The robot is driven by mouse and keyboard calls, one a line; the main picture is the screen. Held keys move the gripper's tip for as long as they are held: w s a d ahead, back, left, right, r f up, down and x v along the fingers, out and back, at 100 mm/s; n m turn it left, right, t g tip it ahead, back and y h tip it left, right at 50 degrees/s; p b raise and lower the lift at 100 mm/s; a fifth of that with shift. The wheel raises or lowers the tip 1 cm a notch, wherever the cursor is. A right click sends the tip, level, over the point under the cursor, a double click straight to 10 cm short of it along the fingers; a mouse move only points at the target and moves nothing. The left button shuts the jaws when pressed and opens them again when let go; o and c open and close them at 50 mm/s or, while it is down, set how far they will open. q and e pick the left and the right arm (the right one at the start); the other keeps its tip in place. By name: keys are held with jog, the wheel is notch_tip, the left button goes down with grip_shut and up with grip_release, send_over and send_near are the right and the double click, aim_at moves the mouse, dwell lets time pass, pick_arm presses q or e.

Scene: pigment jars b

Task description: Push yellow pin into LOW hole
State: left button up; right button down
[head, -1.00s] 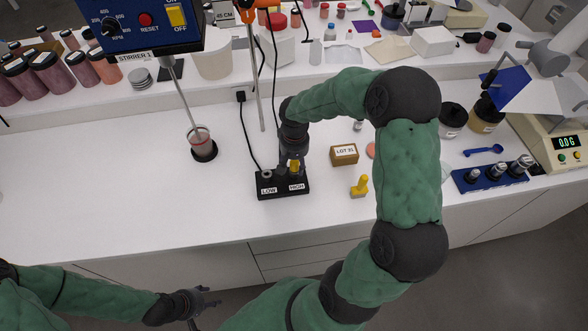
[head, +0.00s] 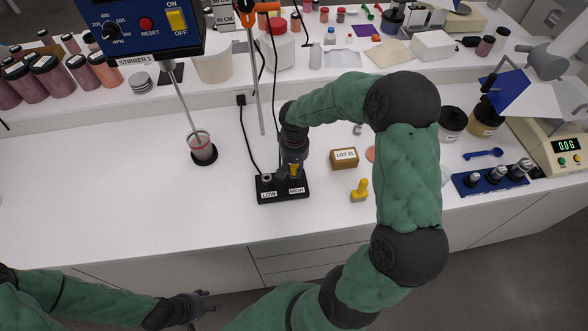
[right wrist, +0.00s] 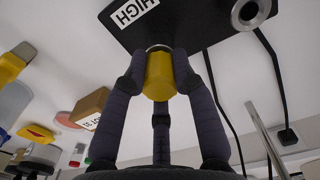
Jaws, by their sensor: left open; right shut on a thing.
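The black block (head: 283,197) with LOW and HIGH labels lies on the white bench. Its LOW hole (right wrist: 250,11), a metal-ringed opening, is empty in the right wrist view. The yellow pin (right wrist: 159,77) is at the metal ring of the HIGH hole; how deep it sits is hidden. It also shows in the head view (head: 294,170). My right gripper (head: 293,167) is shut around the pin, its fingers on the pin's sides. My left gripper (head: 207,301) is open and empty, in front of the bench's edge.
A yellow piece (head: 360,190) and a LOT 21 box (head: 344,158) stand right of the block. A stirrer beaker (head: 202,148) stands to the left. Black cables run behind the block. The bench's left front is clear.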

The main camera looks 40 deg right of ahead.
pick_arm(q)
jog(key=shift+r+p, duration=0.6)
pick_arm(e)
jog(key=shift+r, duration=0.95)
pick_arm(q)
jog(key=shift+r+p, duration=1.75)
pick_arm(e)
jog(key=shift+r, duration=2.65)
